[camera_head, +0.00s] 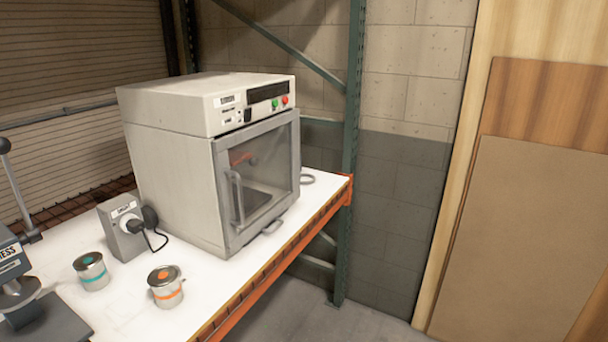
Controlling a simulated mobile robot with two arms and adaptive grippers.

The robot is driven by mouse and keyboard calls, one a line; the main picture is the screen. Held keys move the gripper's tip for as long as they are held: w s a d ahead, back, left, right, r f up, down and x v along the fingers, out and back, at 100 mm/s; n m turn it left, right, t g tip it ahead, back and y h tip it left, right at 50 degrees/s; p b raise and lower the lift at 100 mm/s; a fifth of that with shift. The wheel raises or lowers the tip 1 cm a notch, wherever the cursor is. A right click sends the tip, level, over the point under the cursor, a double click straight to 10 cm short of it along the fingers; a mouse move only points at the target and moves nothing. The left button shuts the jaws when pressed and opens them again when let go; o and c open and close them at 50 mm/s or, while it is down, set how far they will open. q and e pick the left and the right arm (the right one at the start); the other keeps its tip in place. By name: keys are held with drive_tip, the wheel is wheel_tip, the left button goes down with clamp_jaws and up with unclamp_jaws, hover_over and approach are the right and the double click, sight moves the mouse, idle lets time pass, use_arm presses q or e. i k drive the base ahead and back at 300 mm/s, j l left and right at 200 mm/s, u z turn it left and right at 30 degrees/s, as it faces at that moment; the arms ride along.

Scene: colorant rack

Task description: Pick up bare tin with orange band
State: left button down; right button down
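The bare tin with an orange band (167,296) stands upright on the white shelf top near its front edge. It is a short metal can with a dark lid and an orange spot on top. A similar tin with a teal band (91,278) stands to its left, a little apart. Neither of my grippers is in view, and nothing is touching the orange-banded tin.
A white oven-like machine (170,160) with a glass door stands behind the tins. A grey socket box (122,228) with a plugged cable is beside it. A press (40,318) is at the lower left. The shelf's orange beam (290,257) marks the front edge.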

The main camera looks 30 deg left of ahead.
sight(168, 298)
drive_tip(key=u, duration=1.8)
drive_tip(key=k+u, duration=0.45)
drive_tip(key=i+l, duration=0.05)
drive_tip(key=i, duration=0.05)
